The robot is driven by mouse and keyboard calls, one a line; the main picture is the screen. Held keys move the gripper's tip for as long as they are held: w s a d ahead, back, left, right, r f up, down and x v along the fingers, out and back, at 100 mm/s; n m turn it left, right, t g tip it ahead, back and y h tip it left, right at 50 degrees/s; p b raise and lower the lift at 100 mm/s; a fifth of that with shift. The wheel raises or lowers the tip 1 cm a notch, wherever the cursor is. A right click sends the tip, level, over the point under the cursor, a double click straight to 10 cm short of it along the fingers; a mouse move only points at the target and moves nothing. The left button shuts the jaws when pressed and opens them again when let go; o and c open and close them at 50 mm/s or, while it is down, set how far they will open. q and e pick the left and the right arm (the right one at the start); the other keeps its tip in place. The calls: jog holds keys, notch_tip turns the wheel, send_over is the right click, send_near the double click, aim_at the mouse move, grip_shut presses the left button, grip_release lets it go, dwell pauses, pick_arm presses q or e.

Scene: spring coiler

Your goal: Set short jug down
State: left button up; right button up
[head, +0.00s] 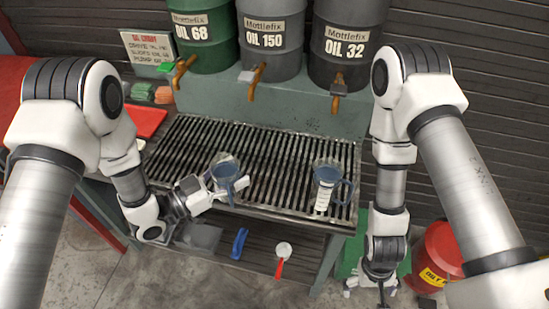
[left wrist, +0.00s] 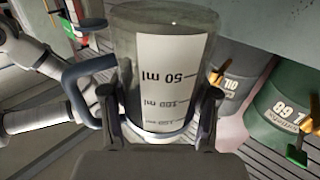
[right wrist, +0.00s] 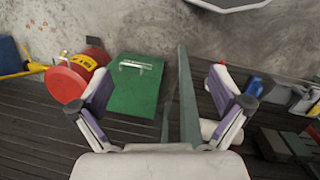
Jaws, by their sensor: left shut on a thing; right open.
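The short jug (head: 225,171) is a clear measuring jug with a dark blue handle, at the left-middle of the slotted grate (head: 185,150). In the left wrist view the jug (left wrist: 125,45) fills the middle, with a white ml scale and its handle to the left. My left gripper (head: 222,186) is shut on the jug, one finger on each side. I cannot tell whether the jug's base touches the grate. My right gripper (head: 369,288) is open and empty, low beside the bench's right end; its open fingers (right wrist: 160,108) show in the right wrist view.
Another clear jug (head: 324,192) stands on the grate to the right. Three oil drums, green (head: 207,35), grey (head: 270,38) and black (head: 345,45), have taps above the back edge. A red can (head: 436,255) stands right. The grate between the jugs is clear.

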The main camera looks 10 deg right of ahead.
jog(key=w+a+r+m+g+y, duration=0.1)
jog(key=w+a+r+m+y, duration=0.45)
jog(key=a+r, duration=0.35)
jog(key=w+a+r+m+g+y, duration=0.1)
jog(key=w+a+r+m+y, duration=0.4)
jog(key=a+r, duration=0.4)
jog(key=w+r+t+y, duration=0.1)
jog(key=w+r+y, duration=0.15)
jog(key=r, duration=0.25)
jog(key=m+t+y, duration=0.1)
jog(key=m+t, duration=0.4)
jog(key=m, duration=0.2)
send_near(215, 177)
jog(key=x, duration=0.4)
jog(key=f+x, duration=0.1)
jog(key=x, duration=0.1)
jog(key=shift+w, duration=0.45)
